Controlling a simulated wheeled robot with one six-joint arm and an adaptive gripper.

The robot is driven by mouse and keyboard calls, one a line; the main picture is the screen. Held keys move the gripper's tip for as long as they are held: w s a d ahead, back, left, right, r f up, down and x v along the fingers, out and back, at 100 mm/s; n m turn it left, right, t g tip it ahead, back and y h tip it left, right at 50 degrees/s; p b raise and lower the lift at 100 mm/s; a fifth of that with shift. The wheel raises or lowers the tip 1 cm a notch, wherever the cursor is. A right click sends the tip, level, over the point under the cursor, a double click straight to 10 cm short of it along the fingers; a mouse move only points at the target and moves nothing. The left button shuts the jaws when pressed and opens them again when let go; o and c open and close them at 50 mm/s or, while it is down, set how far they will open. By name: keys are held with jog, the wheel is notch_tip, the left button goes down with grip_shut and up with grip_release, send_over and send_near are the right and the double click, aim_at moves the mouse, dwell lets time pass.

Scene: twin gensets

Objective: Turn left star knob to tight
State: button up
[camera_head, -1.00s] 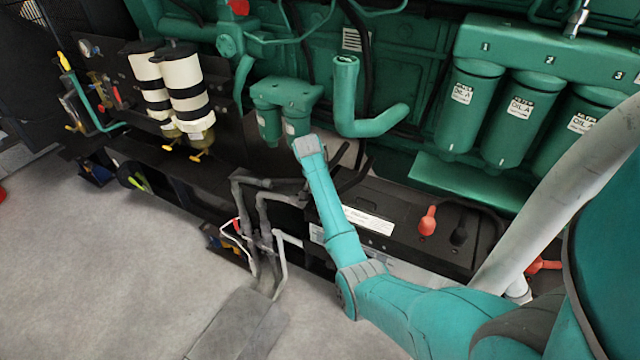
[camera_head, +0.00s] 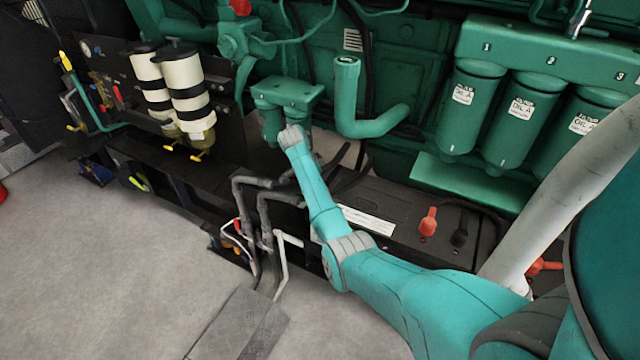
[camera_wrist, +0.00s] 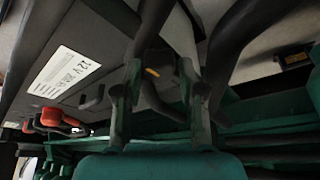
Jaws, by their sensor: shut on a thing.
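My gripper (camera_wrist: 160,95) shows in the wrist view, with its two fingers around a dark knob-like piece (camera_wrist: 153,62) that bears a small orange mark. The gripper is shut on this piece. Its star shape is not clear, because the fingers and shadow hide much of it. I cannot tell how far it is turned. In the camera on my body, my teal arm reaches toward the low area beside the grey pipes, and the fingers and the knob are hidden there.
A black battery (camera_head: 385,205) with a red terminal cap (camera_head: 428,221) lies right of my arm; its labelled case (camera_wrist: 75,50) fills the wrist view's left. Grey pipes (camera_head: 262,205) run close on the left. Green oil filters (camera_head: 470,105) hang at the right. Left floor is open.

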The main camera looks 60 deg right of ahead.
dwell(0.3)
jog(key=o, duration=1.1)
jog(key=shift+o, duration=0.2)
jog(key=v, duration=1.2)
